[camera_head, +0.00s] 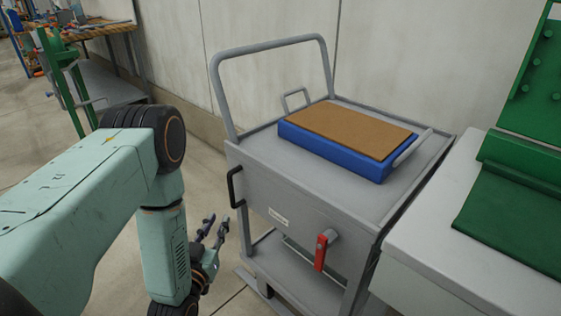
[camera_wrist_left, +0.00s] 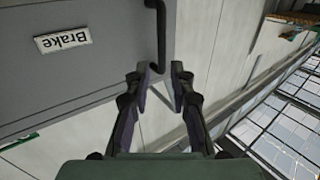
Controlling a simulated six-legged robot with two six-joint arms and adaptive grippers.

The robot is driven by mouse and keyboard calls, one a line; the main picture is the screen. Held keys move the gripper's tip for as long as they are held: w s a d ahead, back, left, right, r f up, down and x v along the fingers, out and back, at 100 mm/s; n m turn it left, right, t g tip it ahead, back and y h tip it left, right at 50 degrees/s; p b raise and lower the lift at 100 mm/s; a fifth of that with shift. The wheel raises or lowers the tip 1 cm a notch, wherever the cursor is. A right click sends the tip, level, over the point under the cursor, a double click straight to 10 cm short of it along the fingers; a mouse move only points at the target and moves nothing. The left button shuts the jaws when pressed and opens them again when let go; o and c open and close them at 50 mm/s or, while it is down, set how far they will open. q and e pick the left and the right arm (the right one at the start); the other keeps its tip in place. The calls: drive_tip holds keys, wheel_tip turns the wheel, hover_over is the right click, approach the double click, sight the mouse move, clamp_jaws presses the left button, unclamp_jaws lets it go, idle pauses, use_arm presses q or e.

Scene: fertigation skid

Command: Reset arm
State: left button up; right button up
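My left arm comes in from the left in the head view. Its gripper (camera_head: 217,222) is open and empty, low beside the left front of the grey cart (camera_head: 255,155). In the wrist view my left gripper (camera_wrist_left: 159,68) shows two fingers spread apart with a clear gap. The cart's black handle (camera_head: 235,187) is just above and right of the fingertips in the head view. In the wrist view the handle (camera_wrist_left: 160,35) is beyond the fingertips, and I see no grip on it. My right gripper is not in view.
The cart carries a blue tray (camera_head: 335,152) with a brown board (camera_head: 350,128). A red lever (camera_head: 322,252) and a "Brake" label (camera_wrist_left: 62,40) are on the cart's front. A white cabinet (camera_head: 440,230) stands close on the right. A wall is behind; open floor lies left.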

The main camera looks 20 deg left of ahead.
use_arm(q)
drive_tip(key=s+d+f+g+h, duration=0.2)
drive_tip(key=s+d+f+g, duration=0.3)
drive_tip(key=s+f+g, duration=0.65)
drive_tip(key=s+d+m+g+p, duration=0.1)
drive_tip(key=s+d+g, duration=0.2)
drive_tip(key=s, duration=0.5)
drive_tip(key=s+d+r+g+h+p, duration=0.1)
drive_tip(key=s+d+g, duration=0.2)
drive_tip(key=s, duration=0.6)
drive_tip(key=shift+r+m+p, duration=0.15)
drive_tip(key=shift+m+p, duration=0.2)
drive_tip(key=shift+m, duration=0.05)
drive_tip(key=shift+h, duration=0.3)
